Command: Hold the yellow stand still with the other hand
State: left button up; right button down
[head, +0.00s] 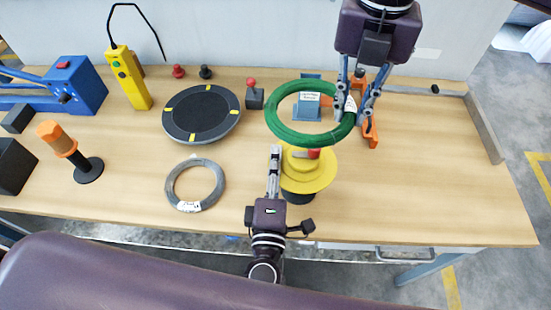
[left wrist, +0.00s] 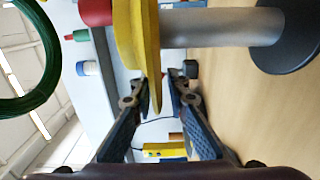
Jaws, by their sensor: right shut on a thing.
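The yellow stand (head: 308,175) is upright near the table's front edge, with a wide yellow flange, a red top and a dark base. In the left wrist view its yellow flange (left wrist: 139,35) and grey post show sideways. My left gripper (head: 274,152) is at the flange's left side. Its fingers (left wrist: 163,75) are apart, and the flange's rim appears to reach between them; contact cannot be told. My right gripper (head: 355,112) is shut on the green coil (head: 283,133), holding it by its right side above and behind the stand. The coil also shows in the left wrist view (left wrist: 50,70).
A grey coil (head: 175,181) with a label lies left of the stand. A round black turntable (head: 201,112), a small red-knobbed box (head: 254,98) and an orange-handled tool (head: 62,140) are further left. An orange piece (head: 371,134) is by my right gripper. The table's right side is mostly clear.

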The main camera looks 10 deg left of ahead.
pick_arm(q)
grip_shut()
jog(key=shift+o, duration=2.2)
grip_release()
jog(key=s+d, duration=0.1)
jog(key=s, duration=1.1)
jog(key=shift+d, duration=0.2)
